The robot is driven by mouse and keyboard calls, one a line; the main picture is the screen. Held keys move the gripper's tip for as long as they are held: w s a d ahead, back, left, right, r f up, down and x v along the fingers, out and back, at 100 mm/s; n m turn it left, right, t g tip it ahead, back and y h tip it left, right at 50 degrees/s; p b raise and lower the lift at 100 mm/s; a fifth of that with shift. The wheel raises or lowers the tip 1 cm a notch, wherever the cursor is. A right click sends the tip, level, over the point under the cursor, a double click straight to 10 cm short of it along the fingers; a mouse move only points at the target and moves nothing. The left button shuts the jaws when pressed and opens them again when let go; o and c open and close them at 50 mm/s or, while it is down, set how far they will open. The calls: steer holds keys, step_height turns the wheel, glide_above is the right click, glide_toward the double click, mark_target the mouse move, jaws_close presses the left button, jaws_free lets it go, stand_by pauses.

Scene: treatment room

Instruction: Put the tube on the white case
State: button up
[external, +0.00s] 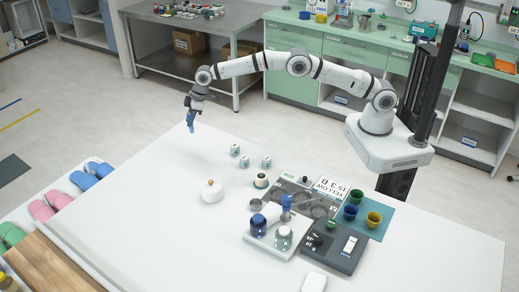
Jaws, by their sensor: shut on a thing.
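My gripper (190,112) is at the far left corner of the white table, pointing down. It is shut on a small blue piece, seemingly the tube (191,127), which hangs below the fingers. The tube looks upright and above the table; its exact height is hard to tell. A white rounded box, which looks like the white case (314,283), lies at the front edge of the picture, partly cut off. My gripper is far from it, across the table.
A white round pot (211,192) and several small white cubes (235,150) stand between. A white tray (262,241) with jars, a dark grey device (338,246) and a teal mat (368,217) with cups are right of centre. The table's left part is clear.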

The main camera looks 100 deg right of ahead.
step_height(320, 180, up, 2)
steer(key=shift+r, duration=0.2)
steer(key=shift+a, duration=0.2)
steer(key=a+n+y, duration=0.1)
steer(key=a+n, duration=0.2)
steer(key=a, duration=1.9)
steer(key=n+g+y, duration=0.3)
steer(key=n, duration=0.7)
glide_above(319, 275)
steer(key=f, duration=0.2)
steer(key=shift+f+p, duration=0.35)
steer(key=shift+f, duration=2.05)
